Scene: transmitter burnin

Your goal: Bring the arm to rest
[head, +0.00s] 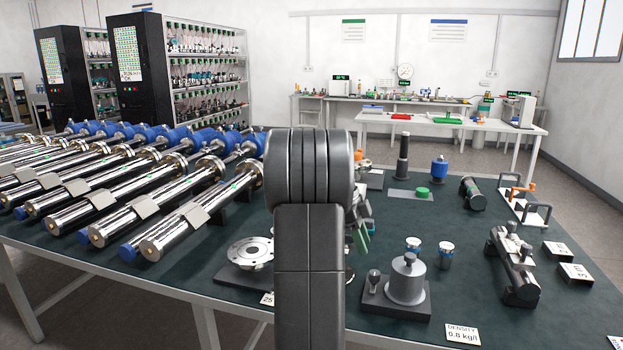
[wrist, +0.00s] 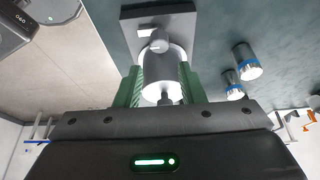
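My arm rises in the middle of the head view and hides much of my gripper. Green fingers (head: 360,238) show just right of the arm, above the table. In the wrist view my gripper (wrist: 162,92) has its two green fingers spread apart. A grey knobbed cylinder (wrist: 160,72) shows between them in the picture, in front of a dark base plate (wrist: 188,22); I see no finger closed on it. In the head view a grey knobbed cylinder (head: 406,283) stands on a dark base (head: 395,309), right of and apart from the fingers.
Two blue-banded jars (head: 446,256) stand behind the cylinder. A flanged disc (head: 250,252) sits left of my arm, near a row of steel transmitter tubes (head: 190,230). A dark valve-like fixture (head: 513,268) lies on the right. Some bare table (head: 470,290) shows between.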

